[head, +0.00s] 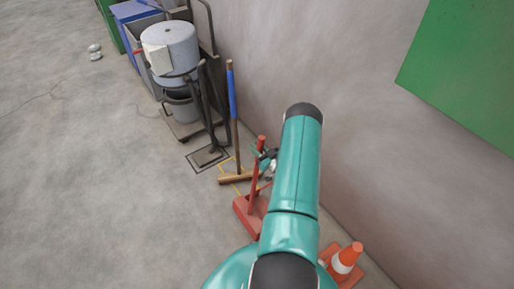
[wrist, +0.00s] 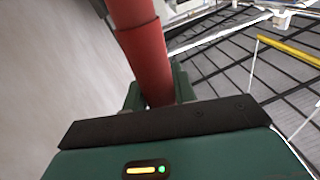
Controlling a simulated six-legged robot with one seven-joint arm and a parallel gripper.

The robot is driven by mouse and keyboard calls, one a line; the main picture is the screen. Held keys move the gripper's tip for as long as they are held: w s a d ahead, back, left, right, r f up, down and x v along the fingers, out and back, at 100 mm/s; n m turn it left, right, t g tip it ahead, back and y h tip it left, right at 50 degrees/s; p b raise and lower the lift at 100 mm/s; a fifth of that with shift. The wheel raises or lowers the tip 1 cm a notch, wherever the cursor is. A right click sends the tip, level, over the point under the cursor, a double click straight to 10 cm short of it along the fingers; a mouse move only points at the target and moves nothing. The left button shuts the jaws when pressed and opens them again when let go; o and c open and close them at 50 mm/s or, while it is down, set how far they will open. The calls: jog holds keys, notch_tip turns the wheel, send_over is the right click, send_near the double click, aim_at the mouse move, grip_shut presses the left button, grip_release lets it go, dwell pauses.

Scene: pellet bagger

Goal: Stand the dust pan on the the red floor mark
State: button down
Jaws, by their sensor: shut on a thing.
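The red dust pan (head: 243,217) is upright, with its wide pan low and its long handle rising from it. In the head view, my gripper (head: 268,158) is at the upper part of the handle, partly hidden by my teal arm. In the wrist view, the red handle (wrist: 142,55) passes between the green fingers of my gripper (wrist: 158,95), which are shut on it. I cannot tell whether the pan touches the floor. I cannot make out the red floor mark in either view.
A broom (head: 234,120) with a blue grip stands by the wall over a yellow floor outline. Beyond it are a dark-outlined square (head: 193,166) and a cart with a white drum (head: 170,47). Open floor lies left.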

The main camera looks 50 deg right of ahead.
jog(key=shift+s+f+g, duration=0.2)
jog(key=shift+f+g, duration=0.1)
jog(key=shift+f, duration=0.2)
jog(key=c, duration=1.3)
grip_release()
jog(key=shift+f, duration=0.1)
jog(key=shift+o, duration=1.2)
jog(key=shift+w, duration=0.1)
jog(key=shift+r, duration=0.25)
jog(key=o, duration=1.1)
jog(key=shift+c, duration=0.2)
jog(key=shift+r, duration=0.1)
jog(key=s+a, duration=0.1)
jog(key=s, duration=1.4)
jog(key=shift+s+a, duration=0.3)
jog(key=shift+s, duration=0.1)
